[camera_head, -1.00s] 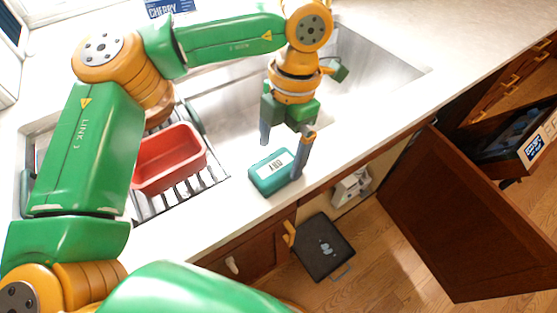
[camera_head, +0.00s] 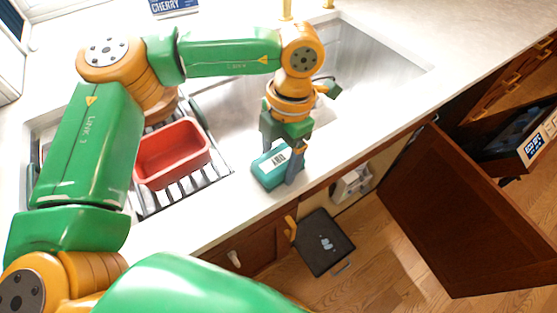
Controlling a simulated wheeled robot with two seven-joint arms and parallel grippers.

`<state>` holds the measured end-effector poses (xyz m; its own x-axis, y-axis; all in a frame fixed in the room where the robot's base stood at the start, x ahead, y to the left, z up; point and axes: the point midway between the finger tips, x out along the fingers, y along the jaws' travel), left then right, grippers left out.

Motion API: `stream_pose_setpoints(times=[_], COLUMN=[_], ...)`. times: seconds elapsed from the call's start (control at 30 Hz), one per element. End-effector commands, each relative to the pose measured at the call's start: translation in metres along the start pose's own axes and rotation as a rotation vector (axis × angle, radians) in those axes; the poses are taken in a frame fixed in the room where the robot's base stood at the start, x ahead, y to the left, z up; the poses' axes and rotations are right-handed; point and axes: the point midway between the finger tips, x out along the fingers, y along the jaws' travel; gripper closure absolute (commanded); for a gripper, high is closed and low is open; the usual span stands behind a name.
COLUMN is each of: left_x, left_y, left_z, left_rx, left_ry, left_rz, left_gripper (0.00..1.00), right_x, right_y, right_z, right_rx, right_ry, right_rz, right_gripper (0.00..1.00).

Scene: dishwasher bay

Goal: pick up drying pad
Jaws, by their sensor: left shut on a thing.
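The drying pad (camera_head: 268,172) is a small teal block with a white label that reads "DRY" on top. It rests on the light counter near its front edge, right of the dish rack. My left gripper (camera_head: 282,172) comes down over it from above and is shut on it, one finger at its near right side. The other finger is mostly hidden behind the pad. I cannot tell whether the pad is clear of the counter. My right gripper is not in view.
A red basin (camera_head: 172,153) sits in a black wire rack (camera_head: 190,190) on the left. The metal sink (camera_head: 350,65) is behind the gripper. An open cabinet door (camera_head: 455,220) and a dark bin (camera_head: 323,243) are below the counter's front edge.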

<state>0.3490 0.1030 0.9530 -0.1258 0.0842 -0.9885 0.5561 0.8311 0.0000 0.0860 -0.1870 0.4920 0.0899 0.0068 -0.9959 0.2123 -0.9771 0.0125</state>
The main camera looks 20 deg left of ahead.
Motion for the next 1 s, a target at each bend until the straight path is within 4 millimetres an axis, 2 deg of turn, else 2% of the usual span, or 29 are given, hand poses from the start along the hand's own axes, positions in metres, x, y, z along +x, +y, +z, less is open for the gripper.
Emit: stream_pose_setpoints(times=[0.07, 0.17, 0.37, 0.5, 0.6, 0.7, 0.83, 1.0], left_x=[-0.006, -0.027, -0.085, -0.105, -0.116, -0.124, -0.126, -0.126], left_y=[0.000, -0.002, -0.051, -0.095, -0.118, -0.132, -0.140, -0.140], left_z=[0.000, -0.003, -0.008, -0.009, -0.009, -0.009, -0.009, -0.009], left_rx=[0.000, 0.001, 0.005, 0.007, 0.004, 0.002, 0.002, 0.001], left_ry=[-0.004, -0.007, -0.006, -0.002, -0.001, -0.001, 0.000, -0.001], left_rz=[0.000, 0.001, 0.003, 0.003, 0.001, 0.001, 0.000, 0.000], left_gripper=[0.77, 0.77, 0.77, 0.77, 0.77, 0.77, 0.77, 0.77], right_x=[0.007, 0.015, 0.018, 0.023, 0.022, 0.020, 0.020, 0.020], right_y=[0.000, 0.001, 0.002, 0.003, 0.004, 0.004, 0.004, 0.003], right_z=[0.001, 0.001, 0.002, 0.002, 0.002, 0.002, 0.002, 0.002], right_rx=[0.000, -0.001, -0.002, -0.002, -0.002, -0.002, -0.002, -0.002], right_ry=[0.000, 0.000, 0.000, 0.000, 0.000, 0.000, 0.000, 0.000], right_rz=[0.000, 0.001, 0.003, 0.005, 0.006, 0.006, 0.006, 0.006], right_gripper=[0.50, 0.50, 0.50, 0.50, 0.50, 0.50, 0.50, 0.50])
